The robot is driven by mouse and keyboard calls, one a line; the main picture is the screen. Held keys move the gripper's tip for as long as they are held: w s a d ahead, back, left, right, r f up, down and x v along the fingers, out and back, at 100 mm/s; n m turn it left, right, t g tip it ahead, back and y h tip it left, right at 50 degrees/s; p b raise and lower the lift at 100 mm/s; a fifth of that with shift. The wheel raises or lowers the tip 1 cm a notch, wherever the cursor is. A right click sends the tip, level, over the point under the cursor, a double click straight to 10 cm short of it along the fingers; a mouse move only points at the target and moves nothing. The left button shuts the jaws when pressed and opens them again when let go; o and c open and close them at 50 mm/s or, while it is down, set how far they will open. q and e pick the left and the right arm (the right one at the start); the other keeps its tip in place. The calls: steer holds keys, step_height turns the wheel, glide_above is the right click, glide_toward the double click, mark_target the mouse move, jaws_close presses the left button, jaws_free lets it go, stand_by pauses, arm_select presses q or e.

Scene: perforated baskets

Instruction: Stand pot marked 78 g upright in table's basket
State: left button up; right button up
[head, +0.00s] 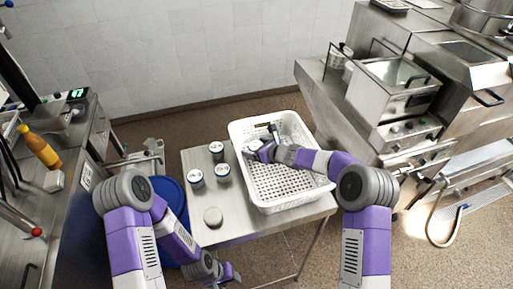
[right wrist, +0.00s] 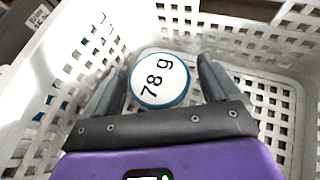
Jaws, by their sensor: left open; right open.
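The white perforated basket (head: 290,203) sits on the metal table (head: 240,228). The pot marked 78 g (right wrist: 160,82) shows in the right wrist view inside the basket, its white, blue-rimmed lid facing the camera, apparently upright. Its lower body is hidden. My right gripper (head: 254,150) is inside the basket at its far left part. Its fingers (right wrist: 162,70) are open, one on each side of the pot, with gaps visible at the lid. In the head view my arm mostly hides this pot. My left gripper (head: 234,276) is open and low, in front of the table.
Three white-lidded pots (head: 216,147) (head: 195,175) (head: 222,170) stand on the table left of the basket. A plain round pale-topped item (head: 213,216) is nearer the front. A blue bin (head: 175,195) stands left of the table. A fryer counter (head: 345,120) is at right.

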steer(key=shift+r, duration=0.1)
steer(key=b+v, duration=0.1)
steer(key=v, duration=1.1)
